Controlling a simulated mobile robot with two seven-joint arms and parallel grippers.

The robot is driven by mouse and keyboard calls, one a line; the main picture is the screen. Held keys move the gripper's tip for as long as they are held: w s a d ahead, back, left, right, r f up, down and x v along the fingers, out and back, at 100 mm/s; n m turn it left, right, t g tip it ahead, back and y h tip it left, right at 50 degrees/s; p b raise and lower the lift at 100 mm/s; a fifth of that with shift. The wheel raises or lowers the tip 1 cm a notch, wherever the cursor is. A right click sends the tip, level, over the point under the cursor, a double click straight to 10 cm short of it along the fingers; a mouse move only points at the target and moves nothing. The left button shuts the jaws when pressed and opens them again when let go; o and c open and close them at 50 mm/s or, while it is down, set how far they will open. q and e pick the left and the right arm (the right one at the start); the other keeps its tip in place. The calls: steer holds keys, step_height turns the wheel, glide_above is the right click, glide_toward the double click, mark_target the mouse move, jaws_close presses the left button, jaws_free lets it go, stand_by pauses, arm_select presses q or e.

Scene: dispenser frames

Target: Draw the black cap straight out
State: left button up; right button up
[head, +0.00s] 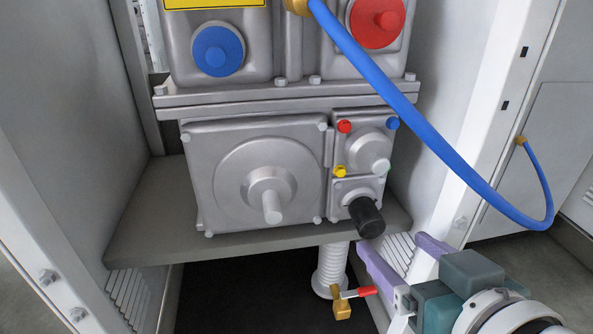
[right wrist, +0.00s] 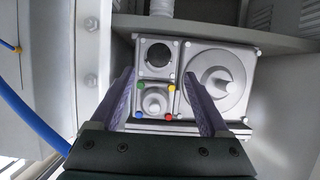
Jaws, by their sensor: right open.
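The black cap (head: 366,217) is a dark cylinder sticking out from the lower right small panel of the grey dispenser housing (head: 205,170). In the right wrist view, which is turned over, the cap (right wrist: 159,57) shows end-on as a dark round between the finger lines. My right gripper (head: 390,243) is open and empty, with purple fingers pointing at the housing from the lower right. Its fingertips are below and to the right of the cap in the head view, apart from it. My left gripper is not in view.
A blue hose (head: 430,135) loops down right of the housing, above my right gripper. A grey shelf (head: 150,225) lies under the housing, with a white corrugated pipe (head: 332,268) and a brass valve with a red handle (head: 343,303) below. Cabinet walls stand on both sides.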

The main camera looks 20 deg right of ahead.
mark_target(374, 225)
steer(key=b+x, duration=0.4)
steer(key=x, duration=0.4)
steer(key=shift+w+d, duration=0.25)
steer(key=shift+w, duration=0.15)
jaws_close()
steer(key=shift+s+a+p, duration=0.15)
steer(key=shift+s+a, duration=0.05)
steer(key=shift+s, duration=0.45)
steer(key=shift+s+a+p, duration=0.15)
steer(key=shift+s+a, duration=0.05)
steer(key=shift+s, duration=0.5)
steer(key=shift+s+a, duration=0.2)
steer(key=shift+s, duration=0.65)
steer(key=shift+s+a, duration=0.15)
steer(key=shift+s, duration=0.7)
steer(key=shift+s+a, duration=0.2)
steer(key=shift+s, duration=0.7)
